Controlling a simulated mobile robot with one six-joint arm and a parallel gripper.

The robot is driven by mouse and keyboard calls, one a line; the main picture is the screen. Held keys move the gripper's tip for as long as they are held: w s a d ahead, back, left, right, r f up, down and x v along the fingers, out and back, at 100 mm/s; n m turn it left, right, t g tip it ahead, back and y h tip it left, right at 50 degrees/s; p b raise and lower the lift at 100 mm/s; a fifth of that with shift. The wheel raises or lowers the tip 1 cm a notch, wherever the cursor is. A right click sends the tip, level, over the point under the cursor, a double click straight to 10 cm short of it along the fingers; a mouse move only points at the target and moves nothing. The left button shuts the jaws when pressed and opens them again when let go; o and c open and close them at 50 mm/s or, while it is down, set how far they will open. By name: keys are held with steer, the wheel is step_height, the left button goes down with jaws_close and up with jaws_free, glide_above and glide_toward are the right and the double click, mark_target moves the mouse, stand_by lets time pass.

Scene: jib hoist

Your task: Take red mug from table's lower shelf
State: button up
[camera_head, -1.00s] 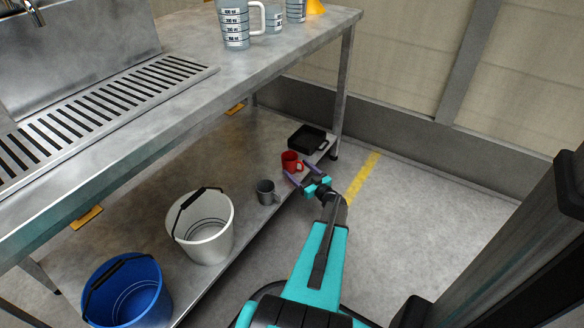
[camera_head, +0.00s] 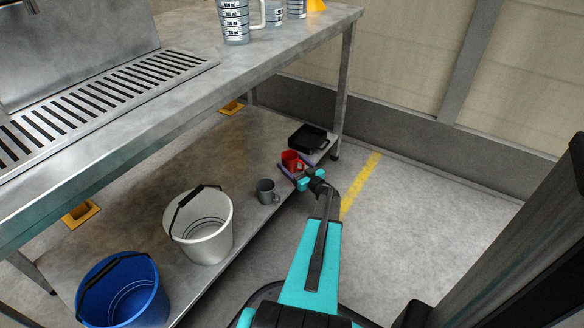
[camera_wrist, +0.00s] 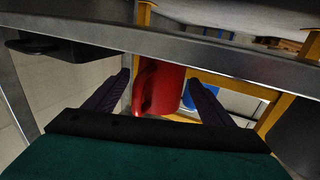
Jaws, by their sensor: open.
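The red mug (camera_head: 291,159) stands on the table's lower shelf (camera_head: 150,180), near the shelf's front edge. In the wrist view the red mug (camera_wrist: 160,88) shows between the two open fingers, with its handle on the left side. My gripper (camera_head: 292,168) is open, with its fingers on either side of the mug in the head view. In the wrist view my gripper (camera_wrist: 160,92) has a dark finger on each side of the mug. I cannot tell whether either finger touches it.
A grey mug (camera_head: 266,190) stands left of the red mug, and a black tray (camera_head: 308,138) lies behind it. A white bucket (camera_head: 203,232) and a blue bucket (camera_head: 124,292) stand nearer. The steel tabletop (camera_head: 290,40) overhangs the shelf. Floor at right is clear.

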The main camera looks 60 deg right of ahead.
steer(key=shift+w+d, duration=0.2)
steer(key=shift+w, duration=0.15)
stand_by(0.3)
steer(key=c, duration=1.1)
steer(key=shift+c, duration=0.2)
steer(key=shift+r, duration=0.1)
step_height(320, 180, up, 10)
steer(key=p, duration=0.4)
